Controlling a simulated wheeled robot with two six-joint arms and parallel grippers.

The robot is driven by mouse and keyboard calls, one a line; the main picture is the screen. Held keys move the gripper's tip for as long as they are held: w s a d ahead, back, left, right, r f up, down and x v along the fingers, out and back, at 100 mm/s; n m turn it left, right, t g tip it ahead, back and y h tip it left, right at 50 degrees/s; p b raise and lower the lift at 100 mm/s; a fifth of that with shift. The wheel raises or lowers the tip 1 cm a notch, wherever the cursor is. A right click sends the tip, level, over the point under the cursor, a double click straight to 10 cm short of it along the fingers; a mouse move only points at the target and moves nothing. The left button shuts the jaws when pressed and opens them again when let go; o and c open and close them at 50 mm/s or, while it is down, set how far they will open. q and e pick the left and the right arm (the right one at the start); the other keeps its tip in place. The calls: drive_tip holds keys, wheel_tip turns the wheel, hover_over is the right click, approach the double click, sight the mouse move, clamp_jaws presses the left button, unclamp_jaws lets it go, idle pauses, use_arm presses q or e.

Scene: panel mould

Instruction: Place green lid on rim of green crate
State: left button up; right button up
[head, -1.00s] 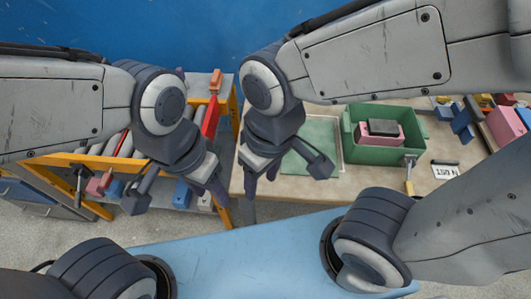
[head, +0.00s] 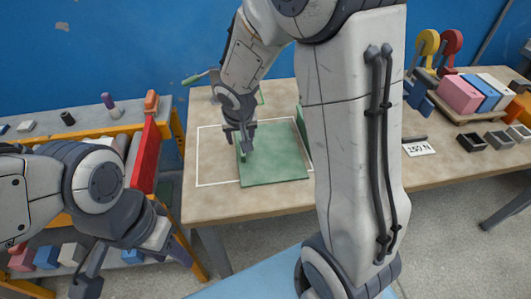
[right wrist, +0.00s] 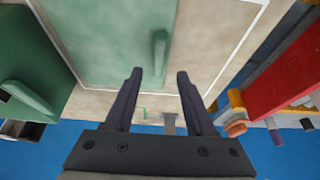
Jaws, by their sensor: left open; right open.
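The green lid (head: 278,170) lies flat on the table, partly inside a white outline. It also shows in the right wrist view (right wrist: 105,40) with its raised bar handle (right wrist: 159,52). My right gripper (head: 242,148) is open above the lid; in the right wrist view its fingertips (right wrist: 159,75) point toward the handle, one on each side, with nothing held. The green crate (right wrist: 30,55) stands beside the lid; in the head view my right arm hides nearly all of it. My left gripper (head: 132,262) is open and empty at the lower left, away from the table.
A rack with a red bar (head: 145,155) and loose blocks stands left of the table. A screwdriver (head: 195,77) lies at the table's back left. A label card (head: 418,149), pink block (head: 459,95) and dark trays (head: 470,142) lie right of my arm. The table's front left is clear.

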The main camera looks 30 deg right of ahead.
drive_tip(key=b+x, duration=0.1)
drive_tip(key=x, duration=0.5)
drive_tip(key=shift+w+d+f, duration=0.1)
drive_tip(key=shift+d+f, duration=0.1)
clamp_jaws()
